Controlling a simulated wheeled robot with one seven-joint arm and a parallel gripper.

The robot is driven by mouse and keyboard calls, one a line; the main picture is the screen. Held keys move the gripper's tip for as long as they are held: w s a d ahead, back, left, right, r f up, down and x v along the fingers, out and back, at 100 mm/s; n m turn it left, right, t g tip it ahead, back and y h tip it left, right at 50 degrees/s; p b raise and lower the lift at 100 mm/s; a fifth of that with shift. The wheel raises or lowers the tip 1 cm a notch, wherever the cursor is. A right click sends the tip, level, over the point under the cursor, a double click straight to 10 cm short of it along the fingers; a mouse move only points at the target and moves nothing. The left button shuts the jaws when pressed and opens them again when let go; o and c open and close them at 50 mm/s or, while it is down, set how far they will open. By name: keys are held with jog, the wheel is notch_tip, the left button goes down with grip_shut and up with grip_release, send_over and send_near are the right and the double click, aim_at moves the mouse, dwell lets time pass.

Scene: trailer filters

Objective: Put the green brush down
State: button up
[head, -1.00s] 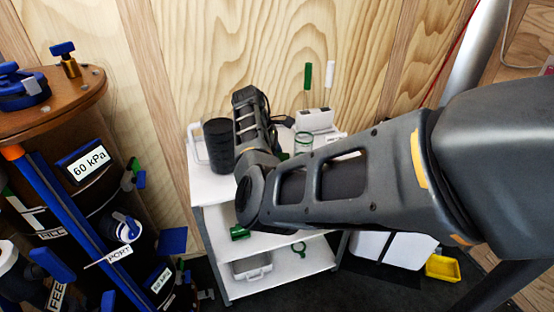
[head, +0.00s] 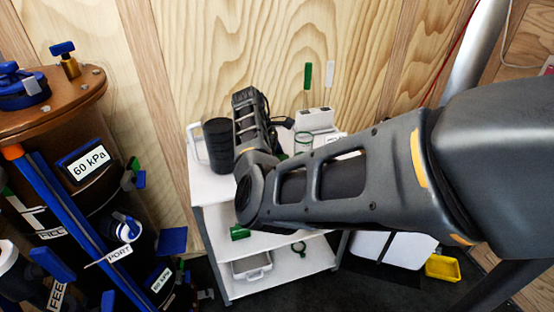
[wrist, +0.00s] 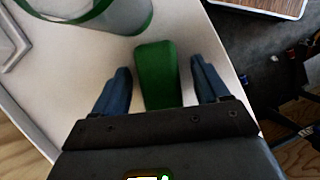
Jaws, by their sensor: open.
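The green brush (wrist: 158,75) shows in the wrist view as a green block between my gripper's two blue fingers, over the white top of the cart (wrist: 85,75). My gripper (wrist: 160,82) is open, with a gap visible on each side of the brush. I cannot tell whether the brush rests on the surface. In the head view my arm hides the gripper and most of the brush. The white cart (head: 212,187) stands against the wooden wall.
A green-rimmed clear container (wrist: 125,15) is close to the brush. A black cylinder (head: 218,145) stands on the cart's left. The cart edge lies right of the gripper in the wrist view. A labelled tank (head: 60,120) is far left.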

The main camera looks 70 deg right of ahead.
jog(key=v, duration=1.2)
jog(key=shift+s, duration=0.15)
